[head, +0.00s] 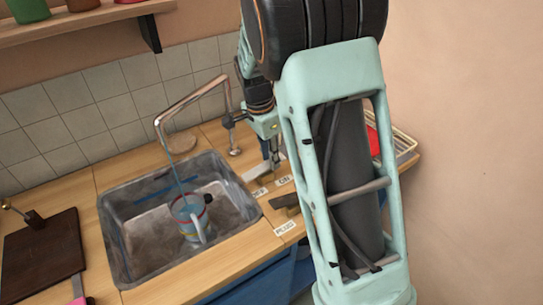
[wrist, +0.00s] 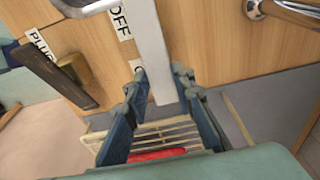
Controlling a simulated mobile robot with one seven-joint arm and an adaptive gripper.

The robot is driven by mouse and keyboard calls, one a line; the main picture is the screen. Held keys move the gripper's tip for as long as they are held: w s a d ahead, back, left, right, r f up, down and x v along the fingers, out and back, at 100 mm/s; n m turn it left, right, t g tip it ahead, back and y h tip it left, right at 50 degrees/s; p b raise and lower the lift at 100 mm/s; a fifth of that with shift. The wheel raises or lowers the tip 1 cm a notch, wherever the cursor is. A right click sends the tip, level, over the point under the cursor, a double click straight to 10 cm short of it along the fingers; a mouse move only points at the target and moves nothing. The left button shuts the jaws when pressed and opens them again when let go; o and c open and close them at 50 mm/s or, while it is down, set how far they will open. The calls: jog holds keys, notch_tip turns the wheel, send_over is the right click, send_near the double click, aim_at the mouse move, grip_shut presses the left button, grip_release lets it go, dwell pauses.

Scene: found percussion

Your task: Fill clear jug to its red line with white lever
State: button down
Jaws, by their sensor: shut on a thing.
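The clear jug (head: 190,222) stands upright in the sink (head: 128,232), with its handle toward the front. A red line shows near its upper part. A thin blue stream of water (head: 178,176) falls from the tap (head: 192,98) into it. The picture is too small to tell the water level against the line. My gripper (head: 272,165) is at the white lever (head: 256,173) on the counter. In the wrist view the fingers (wrist: 166,100) are shut on the end of the white lever (wrist: 150,40). The ON label (head: 284,180) is partly hidden there.
A dark lever (wrist: 52,72) by the PLUG label (head: 285,228) lies beside the white one. An OFF label (wrist: 120,18) is on the counter. A wire rack (head: 403,145) with a red thing stands at right. A dark board (head: 42,255) lies left of the sink.

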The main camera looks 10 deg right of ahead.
aim_at(257, 170)
jog(key=shift+s+a+r+t+h+b, duration=0.1)
jog(key=shift+a+t+h+b, duration=0.25)
jog(key=shift+h, duration=0.55)
jog(key=shift+d, duration=0.1)
jog(key=c, duration=1.6)
grip_release()
jog(key=v, duration=1.2)
jog(key=shift+r, duration=0.15)
